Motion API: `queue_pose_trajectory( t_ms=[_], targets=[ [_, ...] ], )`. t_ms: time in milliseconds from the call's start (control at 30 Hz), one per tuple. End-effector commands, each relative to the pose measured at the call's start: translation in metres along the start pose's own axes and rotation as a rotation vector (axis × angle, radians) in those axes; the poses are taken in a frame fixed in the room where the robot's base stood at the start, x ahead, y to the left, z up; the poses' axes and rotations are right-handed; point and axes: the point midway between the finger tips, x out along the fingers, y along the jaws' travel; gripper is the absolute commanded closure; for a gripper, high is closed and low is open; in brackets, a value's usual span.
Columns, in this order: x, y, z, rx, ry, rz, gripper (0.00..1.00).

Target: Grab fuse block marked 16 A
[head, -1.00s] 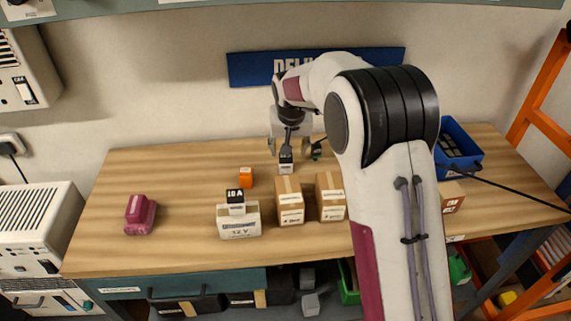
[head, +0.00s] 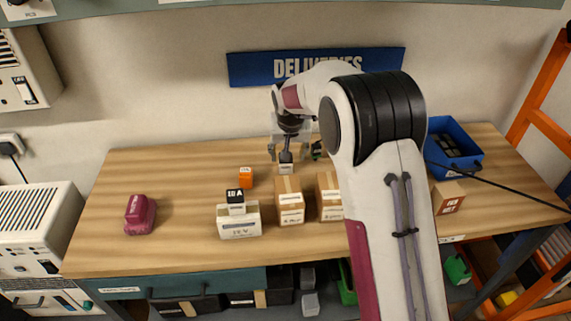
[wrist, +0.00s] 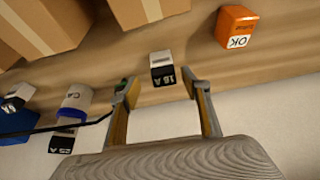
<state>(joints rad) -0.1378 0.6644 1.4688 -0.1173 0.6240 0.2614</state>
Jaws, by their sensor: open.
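The fuse block (wrist: 162,68), with a black top and a white body, stands on the wooden bench; its upside-down label appears to read 16 A. It also shows in the head view (head: 286,169), close behind the cardboard boxes, with its top partly hidden by my gripper. My gripper (wrist: 161,88) is open and empty. In the wrist view its two fingers lie to either side of the block's near end, apart from it. In the head view my gripper (head: 287,152) is right at the block, pointing down.
An orange OK cube (wrist: 237,27) stands near the block. Cardboard boxes (head: 289,203) stand in front. Another black-topped block (head: 236,196) sits on a white 12 V box (head: 239,226). A 25 A block (wrist: 62,141), a blue bin (head: 436,128) and a maroon object (head: 140,214) stand farther off.

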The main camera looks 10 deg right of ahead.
Motion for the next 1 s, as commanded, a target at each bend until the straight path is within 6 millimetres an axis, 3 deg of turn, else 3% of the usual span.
queue_pose_trajectory(
  t_ms=[500, 1000],
  targets=[
    [0.046, -0.006, 0.006, 0.000, 0.000, 0.000, 0.53],
    [0.050, -0.006, 0.006, 0.000, 0.000, 0.000, 0.53]
  ],
)
